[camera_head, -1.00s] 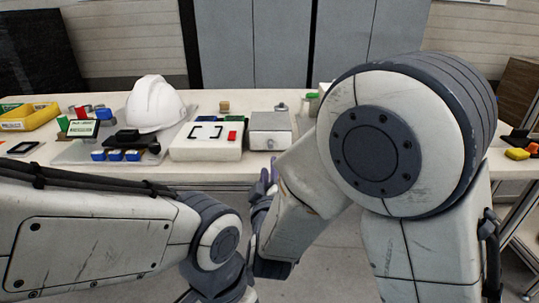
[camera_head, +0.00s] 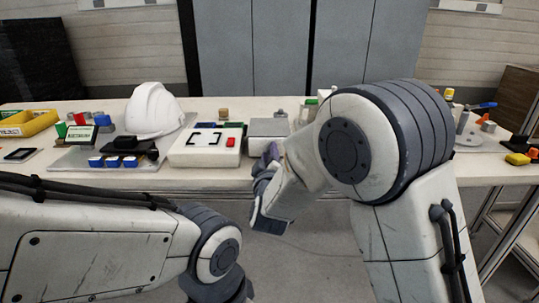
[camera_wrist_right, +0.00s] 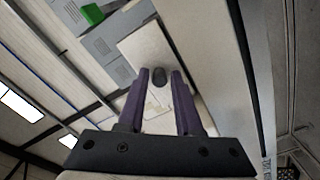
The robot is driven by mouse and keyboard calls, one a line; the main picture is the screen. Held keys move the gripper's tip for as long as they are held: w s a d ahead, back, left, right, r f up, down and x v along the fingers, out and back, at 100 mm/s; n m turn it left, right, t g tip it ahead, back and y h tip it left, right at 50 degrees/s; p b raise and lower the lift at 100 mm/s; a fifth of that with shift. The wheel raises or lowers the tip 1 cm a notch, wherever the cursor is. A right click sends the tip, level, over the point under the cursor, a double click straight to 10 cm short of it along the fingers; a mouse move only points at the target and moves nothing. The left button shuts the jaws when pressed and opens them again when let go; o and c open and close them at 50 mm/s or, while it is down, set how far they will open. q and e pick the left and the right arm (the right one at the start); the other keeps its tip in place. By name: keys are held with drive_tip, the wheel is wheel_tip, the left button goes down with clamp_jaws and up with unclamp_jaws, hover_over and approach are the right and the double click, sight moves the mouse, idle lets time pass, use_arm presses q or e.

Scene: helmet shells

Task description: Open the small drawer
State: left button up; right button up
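The small drawer unit is a grey box (camera_head: 268,128) at the front of the bench in the head view, its lower front partly hidden by my right gripper. In the right wrist view its pale front (camera_wrist_right: 150,45) has a round dark knob (camera_wrist_right: 160,80). My right gripper (camera_head: 270,155) is just in front of the box. In the wrist view its two purple fingers (camera_wrist_right: 160,71) are apart, with the knob showing between their tips; I cannot tell whether they touch it. My left arm crosses the lower left, and its gripper is out of view.
A white panel box (camera_head: 205,155) with a red button stands close left of the drawer unit. A white helmet (camera_head: 153,110) and blue-fronted small parts (camera_head: 113,161) are farther left on the bench (camera_head: 200,182). A yellow bin (camera_head: 30,122) is at the far left.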

clamp_jaws()
drive_tip(key=shift+s, duration=0.1)
idle(1.2)
